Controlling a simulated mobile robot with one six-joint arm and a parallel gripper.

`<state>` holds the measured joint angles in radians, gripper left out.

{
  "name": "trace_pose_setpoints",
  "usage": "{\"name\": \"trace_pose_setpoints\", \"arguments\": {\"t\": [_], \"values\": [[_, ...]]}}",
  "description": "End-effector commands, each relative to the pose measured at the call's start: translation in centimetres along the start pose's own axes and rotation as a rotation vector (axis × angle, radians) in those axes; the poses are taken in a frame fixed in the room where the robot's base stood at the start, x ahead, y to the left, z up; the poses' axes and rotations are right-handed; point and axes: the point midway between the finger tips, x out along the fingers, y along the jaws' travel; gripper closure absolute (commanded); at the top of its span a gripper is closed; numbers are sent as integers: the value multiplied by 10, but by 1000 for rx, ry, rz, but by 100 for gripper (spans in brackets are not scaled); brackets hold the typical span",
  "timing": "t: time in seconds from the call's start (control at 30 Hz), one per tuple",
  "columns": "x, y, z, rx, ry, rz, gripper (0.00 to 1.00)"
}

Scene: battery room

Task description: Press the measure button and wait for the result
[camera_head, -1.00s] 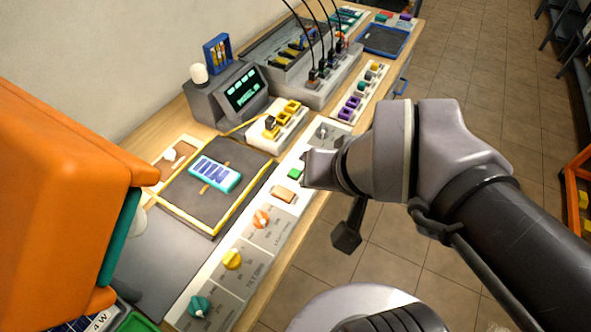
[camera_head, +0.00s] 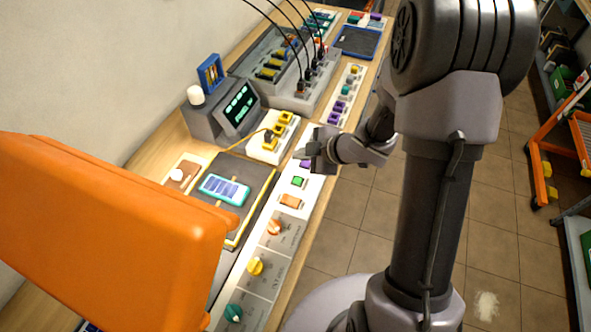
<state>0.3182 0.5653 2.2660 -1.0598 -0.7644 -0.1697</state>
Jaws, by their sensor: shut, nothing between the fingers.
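A white control strip (camera_head: 270,208) runs along the front of the bench. It carries a green button (camera_head: 299,181), an orange button (camera_head: 291,201) and a purple button (camera_head: 306,163). Their labels are too small to read, so I cannot tell which is the measure button. My gripper (camera_head: 304,156) is shut and empty at the strip's far part, close to the purple button. I cannot tell whether it touches it. A grey tester (camera_head: 212,116) has a lit screen (camera_head: 240,107) with green marks that I cannot read.
Orange, yellow and teal knobs (camera_head: 255,266) stand on the strip's near part. A large orange body (camera_head: 110,225) hides the left foreground. A block with yellow pieces (camera_head: 272,137) and a cabled rack (camera_head: 305,88) stand behind. The tiled floor at right is open beside an orange cart.

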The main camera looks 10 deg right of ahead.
Motion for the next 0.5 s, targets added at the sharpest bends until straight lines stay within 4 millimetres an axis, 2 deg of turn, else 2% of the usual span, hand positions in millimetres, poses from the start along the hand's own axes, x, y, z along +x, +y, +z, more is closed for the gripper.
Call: {"name": "trace_pose_setpoints", "arguments": {"t": [0.27, 0.5], "values": [[2, -1, 1, 2, -2, 2, 100], [17, -12, 13, 3, -3, 2, 100]]}}
